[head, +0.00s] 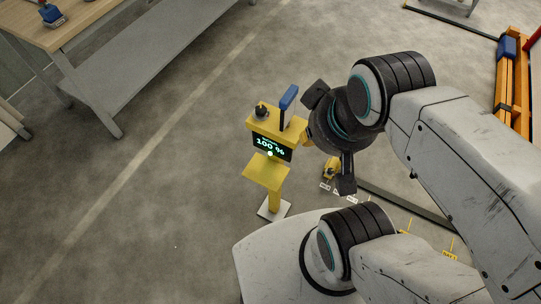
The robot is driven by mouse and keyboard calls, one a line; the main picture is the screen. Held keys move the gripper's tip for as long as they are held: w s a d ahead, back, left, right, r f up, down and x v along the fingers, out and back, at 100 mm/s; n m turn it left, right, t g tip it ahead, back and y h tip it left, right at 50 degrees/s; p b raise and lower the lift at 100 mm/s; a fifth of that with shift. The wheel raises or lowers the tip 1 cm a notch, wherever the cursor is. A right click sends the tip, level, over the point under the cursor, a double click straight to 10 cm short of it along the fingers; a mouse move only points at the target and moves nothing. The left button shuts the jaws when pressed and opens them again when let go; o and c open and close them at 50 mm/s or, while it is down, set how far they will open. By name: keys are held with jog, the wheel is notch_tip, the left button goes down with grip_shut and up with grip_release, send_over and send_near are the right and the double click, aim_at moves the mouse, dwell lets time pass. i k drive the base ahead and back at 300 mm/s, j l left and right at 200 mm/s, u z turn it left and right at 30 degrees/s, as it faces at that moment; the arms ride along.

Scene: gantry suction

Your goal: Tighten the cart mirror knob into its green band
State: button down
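A yellow pedestal (265,174) stands on the floor near the middle of the head view. Its dark display (271,148) reads "100 %" in light green figures. A small black knob (261,112) sits on its top at the left, and an upright blue paddle (289,97) stands at the right. I cannot tell which part is the mirror knob, and no green band can be made out. My gripper (326,140) is just right of the pedestal, its dark fingers spread apart. It hides the pedestal's right side; I cannot tell whether they touch.
A wooden-topped bench (75,24) with a grey lower shelf (150,60) stands at upper left. An orange rack (514,90) is at the right edge. A dark rail (405,205) and small yellow markers (449,252) lie at lower right. Floor left of the pedestal is clear.

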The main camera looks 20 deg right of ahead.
aim_at(261, 110)
jog(key=j+u, duration=0.1)
jog(key=u, duration=0.35)
jog(key=i+u, duration=0.1)
jog(key=u, duration=0.3)
jog(key=i+u, duration=0.1)
jog(key=u, duration=0.35)
jog(key=i+u, duration=0.1)
jog(key=u, duration=0.3)
jog(key=i+u, duration=0.1)
jog(key=u, duration=0.75)
jog(key=i, duration=0.05)
